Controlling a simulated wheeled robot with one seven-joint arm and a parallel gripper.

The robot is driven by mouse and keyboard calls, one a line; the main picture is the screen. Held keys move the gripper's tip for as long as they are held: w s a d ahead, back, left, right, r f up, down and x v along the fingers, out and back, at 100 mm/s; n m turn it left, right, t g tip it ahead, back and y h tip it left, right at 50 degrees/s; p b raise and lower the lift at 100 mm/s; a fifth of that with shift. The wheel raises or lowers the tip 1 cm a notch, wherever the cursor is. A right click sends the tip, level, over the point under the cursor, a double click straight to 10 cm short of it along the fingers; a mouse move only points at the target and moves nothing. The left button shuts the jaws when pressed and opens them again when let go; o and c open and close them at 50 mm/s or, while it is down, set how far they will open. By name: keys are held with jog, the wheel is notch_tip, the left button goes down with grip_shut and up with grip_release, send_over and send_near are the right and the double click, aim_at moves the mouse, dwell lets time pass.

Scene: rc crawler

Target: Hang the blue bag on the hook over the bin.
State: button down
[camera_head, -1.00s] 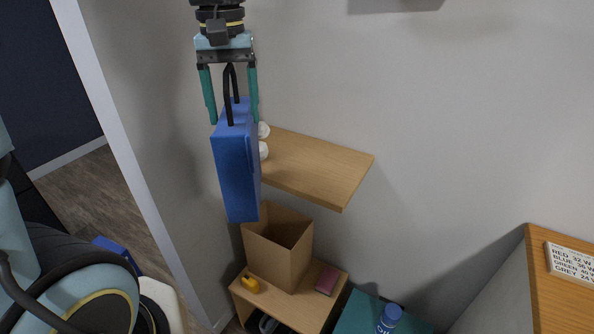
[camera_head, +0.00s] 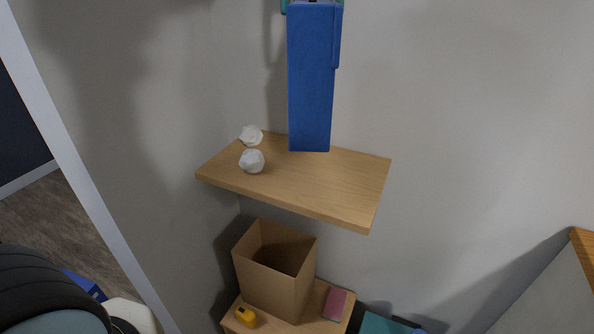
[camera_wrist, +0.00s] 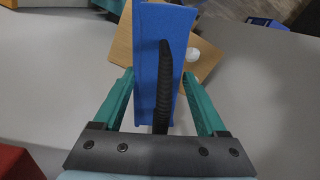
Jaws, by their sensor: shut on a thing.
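The blue bag (camera_head: 312,80) hangs upright from my gripper (camera_head: 313,6), of which only the green fingertips show at the top edge in the head view. In the wrist view, the blue bag (camera_wrist: 150,45) and its black handle (camera_wrist: 164,85) are between the green fingers of my gripper (camera_wrist: 158,88), which is shut on the bag. The bag's lower end overlaps the wooden shelf in the picture; I cannot tell the gap between them. An open brown box (camera_head: 272,275) stands below the shelf and may be the bin. No hook can be made out.
The wooden shelf (camera_head: 340,180) juts from the wall and bears two crumpled white balls (camera_head: 252,161). A lower wooden unit (camera_head: 320,325) holds the brown box, a yellow item (camera_head: 245,316) and a pink block (camera_head: 335,303). The wall right of the bag is bare.

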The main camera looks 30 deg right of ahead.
jog(key=shift+w+f+b, duration=0.15)
jog(key=shift+f+b, duration=0.15)
jog(key=shift+f, duration=0.35)
jog(key=shift+f+b, duration=0.4)
jog(key=shift+b, duration=0.1)
notch_tip(320, 180, down, 10)
jog(key=shift+r+p, duration=0.1)
jog(key=shift+p, duration=0.45)
jog(key=shift+f, duration=0.25)
grip_release()
jog(key=shift+r, duration=0.1)
